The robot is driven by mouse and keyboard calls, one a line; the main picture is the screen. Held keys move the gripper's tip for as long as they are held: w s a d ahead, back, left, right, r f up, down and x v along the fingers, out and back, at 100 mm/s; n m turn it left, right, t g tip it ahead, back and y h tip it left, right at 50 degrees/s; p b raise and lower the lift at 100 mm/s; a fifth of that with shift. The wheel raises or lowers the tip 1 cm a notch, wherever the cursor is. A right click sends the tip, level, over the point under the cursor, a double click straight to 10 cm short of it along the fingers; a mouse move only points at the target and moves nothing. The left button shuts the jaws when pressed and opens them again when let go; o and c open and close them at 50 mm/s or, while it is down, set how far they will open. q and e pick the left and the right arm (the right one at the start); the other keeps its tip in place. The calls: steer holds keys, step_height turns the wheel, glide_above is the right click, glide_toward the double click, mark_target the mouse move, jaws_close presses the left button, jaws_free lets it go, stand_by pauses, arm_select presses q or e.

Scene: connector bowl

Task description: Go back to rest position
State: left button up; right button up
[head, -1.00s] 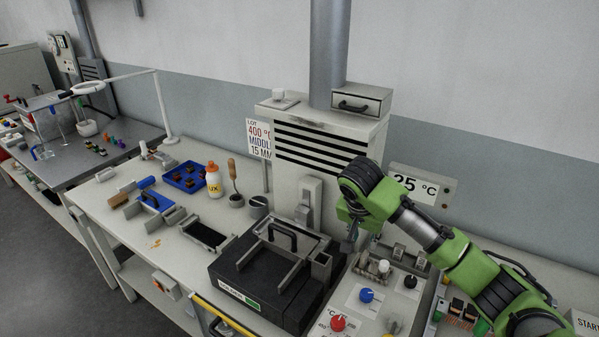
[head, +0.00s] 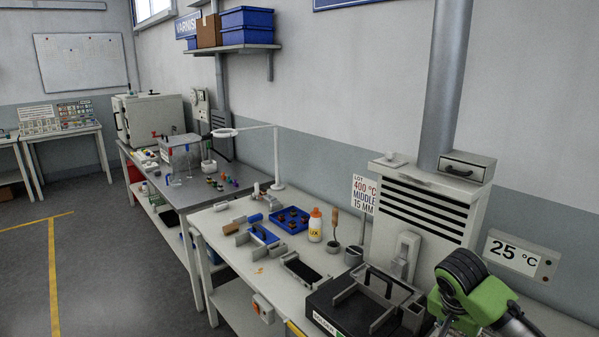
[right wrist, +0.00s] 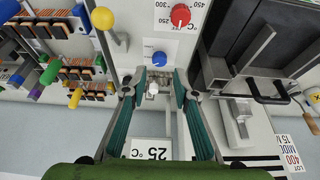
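My right arm, green with black bands, enters the head view at the lower right corner, in front of the grey furnace cabinet (head: 425,205) and left of the 25 °C display (head: 518,256). Its fingertips are mostly cut off there by the lower edge. In the right wrist view my right gripper (right wrist: 160,90) has its two fingers spread apart. A small white knob (right wrist: 153,88) shows between them, with no finger seen touching it. The control panel with a blue knob (right wrist: 159,58) and a red knob (right wrist: 180,15) lies beyond the fingertips. My left gripper is in neither view.
The black solder unit (head: 350,312) with raised handles stands left of my right arm. A blue tray (head: 291,220), an orange-capped bottle (head: 315,226) and a magnifier lamp (head: 277,160) stand farther left. Open floor (head: 110,260) lies at the left.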

steer(key=s+a+f+n+y, duration=0.3)
steer(key=s+a+f+n, duration=0.4)
steer(key=s+a+f, duration=0.6)
steer(key=s+f+n, duration=0.1)
steer(key=s+n, duration=0.4)
steer(key=s, duration=1.2)
step_height(320, 180, down, 29)
steer(key=s+b, duration=0.2)
steer(key=b, duration=0.1)
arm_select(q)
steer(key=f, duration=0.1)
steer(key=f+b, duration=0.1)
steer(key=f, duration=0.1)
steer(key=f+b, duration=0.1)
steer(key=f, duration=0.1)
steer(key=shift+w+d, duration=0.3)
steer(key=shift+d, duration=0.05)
arm_select(e)
steer(key=s+d+f+g, duration=0.1)
steer(key=s+d+f, duration=0.1)
steer(key=s+f, duration=1.5)
steer(key=shift+s+d+f+g, duration=0.2)
steer(key=shift+f+g, duration=0.2)
steer(key=shift+f, duration=0.45)
